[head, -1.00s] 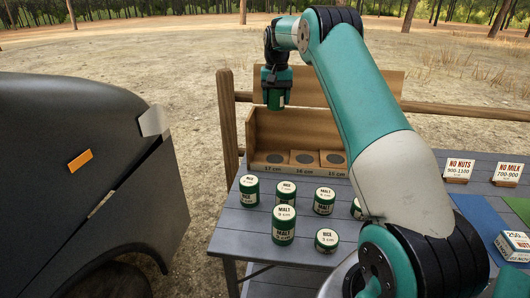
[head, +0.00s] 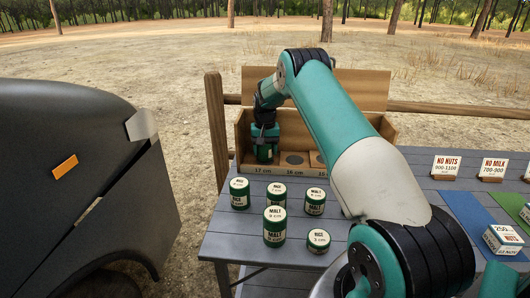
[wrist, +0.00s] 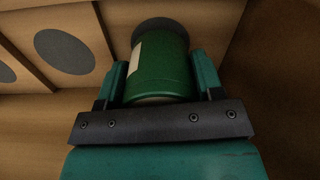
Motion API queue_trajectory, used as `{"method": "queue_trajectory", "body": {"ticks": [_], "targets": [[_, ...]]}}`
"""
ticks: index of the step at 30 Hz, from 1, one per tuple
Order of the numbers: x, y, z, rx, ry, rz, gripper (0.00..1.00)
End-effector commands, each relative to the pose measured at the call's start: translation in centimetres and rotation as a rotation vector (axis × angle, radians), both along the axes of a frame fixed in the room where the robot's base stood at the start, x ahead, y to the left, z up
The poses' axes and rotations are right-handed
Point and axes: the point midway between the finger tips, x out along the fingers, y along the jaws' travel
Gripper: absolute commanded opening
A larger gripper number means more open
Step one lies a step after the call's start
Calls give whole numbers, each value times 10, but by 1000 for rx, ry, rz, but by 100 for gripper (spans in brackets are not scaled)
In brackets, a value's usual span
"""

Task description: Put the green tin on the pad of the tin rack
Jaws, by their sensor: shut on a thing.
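My gripper (head: 264,147) is inside the left compartment of the wooden tin rack (head: 292,135), the one marked 17 cm. It is shut on a green tin (head: 264,155), which looks upright. In the wrist view the green tin (wrist: 160,65) sits between the two fingers, its far end over a dark round pad (wrist: 163,23). The tin covers most of that pad, and I cannot tell whether they touch. The middle compartment's round pad (head: 294,159) is bare. My arm partly hides the right compartment.
Signs (head: 446,166) and a carton (head: 502,238) are at right. A dark van (head: 70,180) is at left.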

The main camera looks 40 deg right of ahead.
Motion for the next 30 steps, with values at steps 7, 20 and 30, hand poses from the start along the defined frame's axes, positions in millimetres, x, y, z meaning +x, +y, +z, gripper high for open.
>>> {"method": "queue_trajectory", "body": {"ticks": [7,20,30], "targets": [[0,0,-11,-1,-3,0,34],[0,0,-14,-1,-1,0,86],[1,-1,6,-2,-4,0,86]]}}
